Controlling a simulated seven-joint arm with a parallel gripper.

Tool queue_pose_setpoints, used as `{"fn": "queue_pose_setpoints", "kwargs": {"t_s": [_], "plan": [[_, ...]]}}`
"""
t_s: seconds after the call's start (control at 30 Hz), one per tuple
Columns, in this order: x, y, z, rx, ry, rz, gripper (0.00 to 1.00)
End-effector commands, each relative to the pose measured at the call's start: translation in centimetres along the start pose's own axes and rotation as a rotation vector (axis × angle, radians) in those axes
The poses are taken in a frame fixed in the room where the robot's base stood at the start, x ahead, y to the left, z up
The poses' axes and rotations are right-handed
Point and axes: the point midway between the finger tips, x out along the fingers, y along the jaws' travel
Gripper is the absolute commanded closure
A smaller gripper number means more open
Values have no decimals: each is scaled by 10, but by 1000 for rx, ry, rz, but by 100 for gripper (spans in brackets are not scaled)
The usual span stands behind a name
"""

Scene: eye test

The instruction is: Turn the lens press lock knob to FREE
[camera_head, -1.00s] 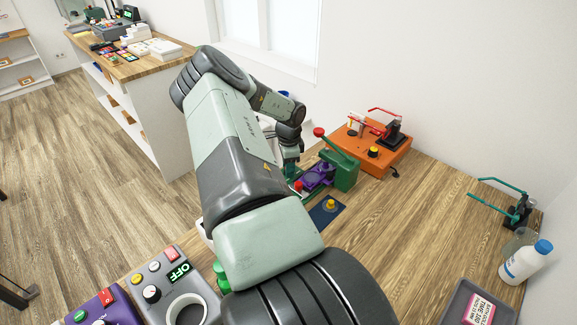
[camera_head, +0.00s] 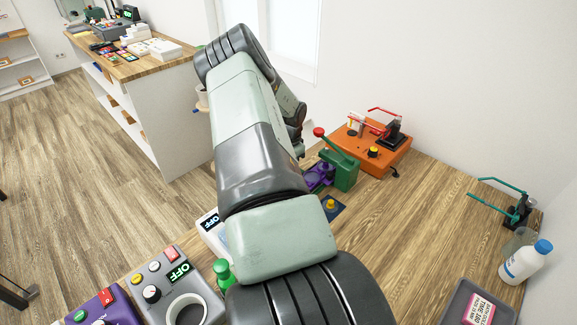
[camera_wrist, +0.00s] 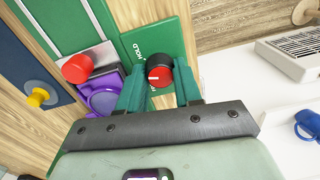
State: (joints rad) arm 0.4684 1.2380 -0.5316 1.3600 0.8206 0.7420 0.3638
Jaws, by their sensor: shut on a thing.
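In the wrist view, the lock knob (camera_wrist: 159,70) is black with a red cap and stands on the lens press's green plate (camera_wrist: 172,36). A white line crosses the left part of the cap. The word HOLD is printed on the plate to the knob's upper left; other lettering below it is mostly hidden by my left finger. My gripper (camera_wrist: 159,84) has its green fingers on either side of the knob and is shut on it. In the head view, the press's green lever (camera_head: 340,147) with a red ball shows, while my arm hides the knob and my gripper.
Left of the knob in the wrist view are the red ball (camera_wrist: 77,68), a purple part (camera_wrist: 103,98) and a yellow button (camera_wrist: 38,97). An orange device (camera_head: 379,153) stands behind the press. A white bottle (camera_head: 526,262) is at the right. Bare bench (camera_head: 420,225) lies between.

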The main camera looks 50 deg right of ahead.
Motion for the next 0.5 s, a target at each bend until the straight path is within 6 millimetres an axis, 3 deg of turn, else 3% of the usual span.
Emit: {"fn": "queue_pose_setpoints", "kwargs": {"t_s": [0.5], "plan": [[-1, 0, -1, -490, -16, -3, 96]]}}
